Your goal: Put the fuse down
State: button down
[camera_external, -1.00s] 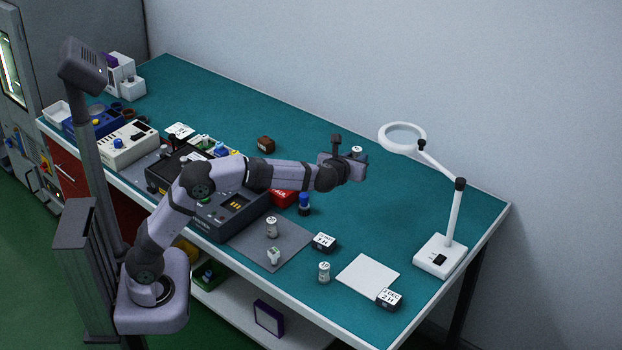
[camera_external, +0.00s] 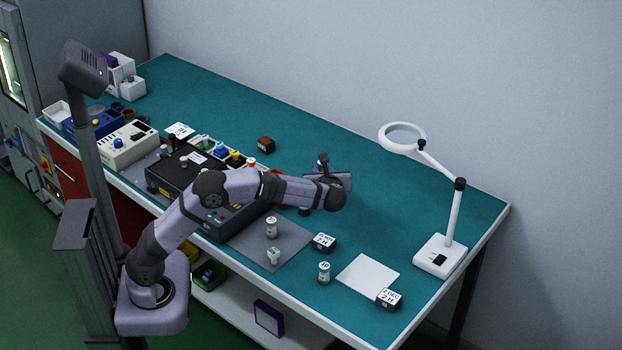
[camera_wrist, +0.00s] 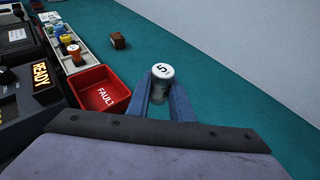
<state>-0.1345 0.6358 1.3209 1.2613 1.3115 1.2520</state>
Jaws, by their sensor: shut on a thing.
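The fuse (camera_wrist: 162,76) is a small cylinder with a white cap marked 5. My gripper (camera_wrist: 163,92) is shut on it in the wrist view, with one blue-grey finger on each side. In the external view my gripper (camera_external: 338,182) is over the right-middle part of the bench, and my wrist hides the fuse there. In the wrist view the fuse appears to the right of a red tray (camera_wrist: 98,90) labelled FAULT. I cannot tell how high the fuse is above the bench top.
Other fuses stand on the grey mat (camera_external: 290,240), and another fuse (camera_external: 324,272) stands near the front edge. Date blocks (camera_external: 324,242) and a white pad (camera_external: 362,279) lie nearby. A magnifier lamp (camera_external: 440,256) stands at right. The teal bench (camera_external: 240,105) is clear toward the back.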

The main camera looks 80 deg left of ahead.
jog(key=shift+f, duration=4.7)
jog(key=shift+f, duration=0.2)
jog(key=c, duration=1.9)
grip_release()
jog(key=shift+o, duration=0.2)
jog(key=shift+r, duration=0.15)
jog(key=shift+d+r, duration=0.1)
jog(key=shift+d, duration=0.05)
jog(key=v, duration=1.1)
jog(key=shift+d+r+b, duration=0.1)
jog(key=shift+d+b, duration=0.2)
jog(key=shift+d, duration=0.05)
